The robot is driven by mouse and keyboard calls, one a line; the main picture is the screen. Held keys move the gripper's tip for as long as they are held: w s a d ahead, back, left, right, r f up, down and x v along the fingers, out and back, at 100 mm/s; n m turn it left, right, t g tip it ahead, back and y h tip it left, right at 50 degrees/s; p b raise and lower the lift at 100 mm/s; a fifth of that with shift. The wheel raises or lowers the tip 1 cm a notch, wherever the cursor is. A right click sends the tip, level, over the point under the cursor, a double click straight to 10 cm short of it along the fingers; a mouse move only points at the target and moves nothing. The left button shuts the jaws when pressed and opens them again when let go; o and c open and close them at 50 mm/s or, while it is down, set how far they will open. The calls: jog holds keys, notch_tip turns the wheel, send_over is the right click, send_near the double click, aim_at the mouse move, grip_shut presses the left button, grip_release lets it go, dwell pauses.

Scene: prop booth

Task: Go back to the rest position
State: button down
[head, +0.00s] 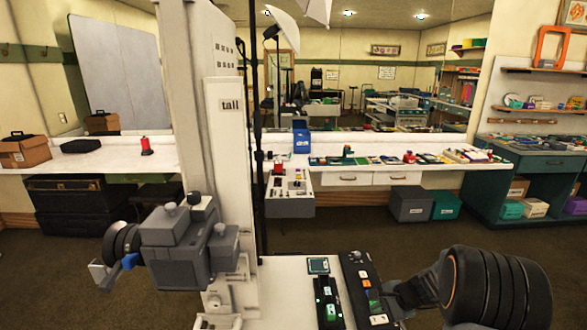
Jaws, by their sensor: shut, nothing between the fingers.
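I cannot make out the fingers of my gripper anywhere in the head view. A pale upright column with a "tall" label stands left of the middle, close in front. A grey jointed body with knobs, dark discs and a small blue lever sits against it at lower left. A dark ribbed cylinder with a thin orange ring shows at lower right, joined to a grey link. I cannot tell for sure which of these parts are mine. No object is seen held.
A white counter (345,180) with several small items runs along the back, with a blue box (301,141) on it. A teal cabinet (535,190) is at right. A brown box (22,151) and red spool (146,146) sit at left. Brown floor (390,238) lies open between.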

jog(key=s+a+r+n+h, duration=0.3)
jog(key=s+a+r+n, duration=0.1)
jog(key=s+r+n, duration=0.3)
jog(key=s+a+r+n+h, duration=0.3)
jog(key=s+a+r+n, duration=0.2)
jog(key=s, duration=0.7)
jog(key=shift+a+r+n, duration=0.25)
jog(key=shift+r+n, duration=1.15)
jog(key=shift+r, duration=0.45)
jog(key=shift+w, duration=0.1)
dwell(4.2)
